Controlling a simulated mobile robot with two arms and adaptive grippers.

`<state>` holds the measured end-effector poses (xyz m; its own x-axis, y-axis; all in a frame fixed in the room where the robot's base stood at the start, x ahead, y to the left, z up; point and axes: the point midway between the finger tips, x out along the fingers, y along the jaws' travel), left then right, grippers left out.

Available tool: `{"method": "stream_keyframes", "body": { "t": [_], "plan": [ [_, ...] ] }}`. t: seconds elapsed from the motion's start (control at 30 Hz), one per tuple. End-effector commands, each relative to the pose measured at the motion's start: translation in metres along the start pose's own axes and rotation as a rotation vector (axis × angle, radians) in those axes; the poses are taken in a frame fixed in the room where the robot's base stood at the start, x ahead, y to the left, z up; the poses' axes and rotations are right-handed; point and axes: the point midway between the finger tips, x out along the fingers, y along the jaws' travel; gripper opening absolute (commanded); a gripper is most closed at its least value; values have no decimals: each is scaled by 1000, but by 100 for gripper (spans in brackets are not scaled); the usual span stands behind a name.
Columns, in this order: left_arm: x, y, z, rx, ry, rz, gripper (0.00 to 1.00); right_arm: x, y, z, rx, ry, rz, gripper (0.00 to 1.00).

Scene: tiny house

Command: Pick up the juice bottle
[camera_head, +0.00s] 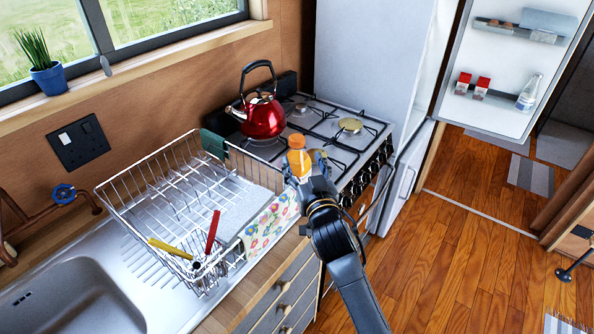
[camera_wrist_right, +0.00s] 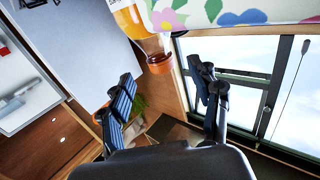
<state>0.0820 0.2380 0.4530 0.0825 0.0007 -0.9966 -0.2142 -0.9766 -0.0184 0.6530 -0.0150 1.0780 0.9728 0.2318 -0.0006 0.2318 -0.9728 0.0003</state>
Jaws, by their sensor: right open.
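The juice bottle (camera_head: 299,160) has an orange cap and orange contents. In the head view it shows just beyond my right gripper (camera_head: 306,171), near the corner of the dish rack and the stove. The gripper hides its lower part, so I cannot tell what it stands on. In the right wrist view the juice bottle (camera_wrist_right: 128,20) appears upside down, its cap pointing into the space ahead of the fingers. My right gripper (camera_wrist_right: 163,90) is open, with fingers spread and nothing between the pads. My left gripper is not in view.
A wire dish rack (camera_head: 120,204) holds red and yellow utensils beside the sink (camera_head: 75,295). A floral cloth (camera_head: 270,222) hangs by the rack. A red kettle (camera_head: 262,118) sits on the stove (camera_head: 350,160).

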Motion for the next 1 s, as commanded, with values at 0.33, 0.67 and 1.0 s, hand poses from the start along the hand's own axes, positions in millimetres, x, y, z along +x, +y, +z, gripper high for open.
{"method": "stream_keyframes", "body": {
  "t": [0.33,0.67,1.0],
  "plan": [
    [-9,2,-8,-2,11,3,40,25,1,-1,1,-2,1,63],
    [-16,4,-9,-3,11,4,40,61,2,2,1,-1,1,63],
    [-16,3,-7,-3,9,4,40,63,2,3,1,-1,0,55]
  ]
}}
